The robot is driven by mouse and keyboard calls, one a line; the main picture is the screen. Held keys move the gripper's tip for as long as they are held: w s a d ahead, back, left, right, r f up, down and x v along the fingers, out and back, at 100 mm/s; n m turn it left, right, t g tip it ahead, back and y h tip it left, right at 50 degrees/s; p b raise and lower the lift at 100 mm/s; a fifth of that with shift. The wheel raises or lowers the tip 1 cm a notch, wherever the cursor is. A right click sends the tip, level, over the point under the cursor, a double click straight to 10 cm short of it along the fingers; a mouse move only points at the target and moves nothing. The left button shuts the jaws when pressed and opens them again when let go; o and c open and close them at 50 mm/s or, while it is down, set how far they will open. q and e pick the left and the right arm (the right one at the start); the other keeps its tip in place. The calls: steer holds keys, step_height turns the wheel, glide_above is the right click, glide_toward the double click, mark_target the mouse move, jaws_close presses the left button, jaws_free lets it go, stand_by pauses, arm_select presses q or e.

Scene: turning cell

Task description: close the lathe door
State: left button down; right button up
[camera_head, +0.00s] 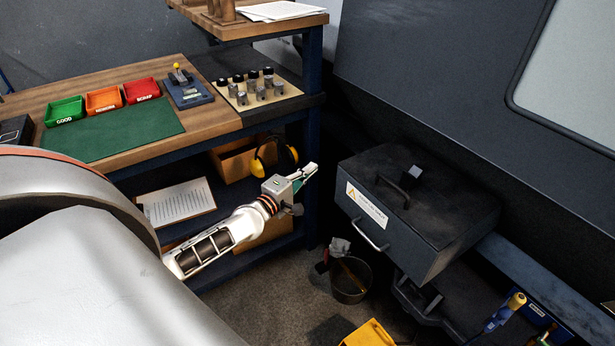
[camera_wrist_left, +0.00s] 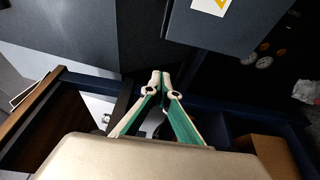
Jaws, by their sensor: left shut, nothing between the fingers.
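A large dark grey machine panel (camera_head: 430,75) with a pale window (camera_head: 572,75) fills the upper right of the head view; it looks like the lathe's front, but I cannot tell how far its door stands open. My left gripper (camera_head: 305,177) is shut and empty, in front of the bench and left of a dark box. In the left wrist view its fingertips (camera_wrist_left: 160,77) meet, with dark panels beyond them. No door handle is clearly seen at the fingers. My right gripper is not in view.
The dark box (camera_head: 440,235) with a warning label and handles juts out right of the gripper. A wooden bench (camera_head: 120,90) with coloured bins stands at left, yellow ear defenders (camera_head: 258,168) below it. A bucket (camera_head: 350,280) and a yellow bin (camera_head: 368,334) stand low down.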

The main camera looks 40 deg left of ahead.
arm_select(q)
steer(key=w+d, duration=0.3)
steer(key=w, duration=0.1)
steer(key=shift+w+d+p, duration=0.35)
steer(key=shift+w+d, duration=0.05)
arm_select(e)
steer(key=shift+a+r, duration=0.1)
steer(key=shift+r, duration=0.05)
arm_select(q)
steer(key=shift+d+f, duration=0.1)
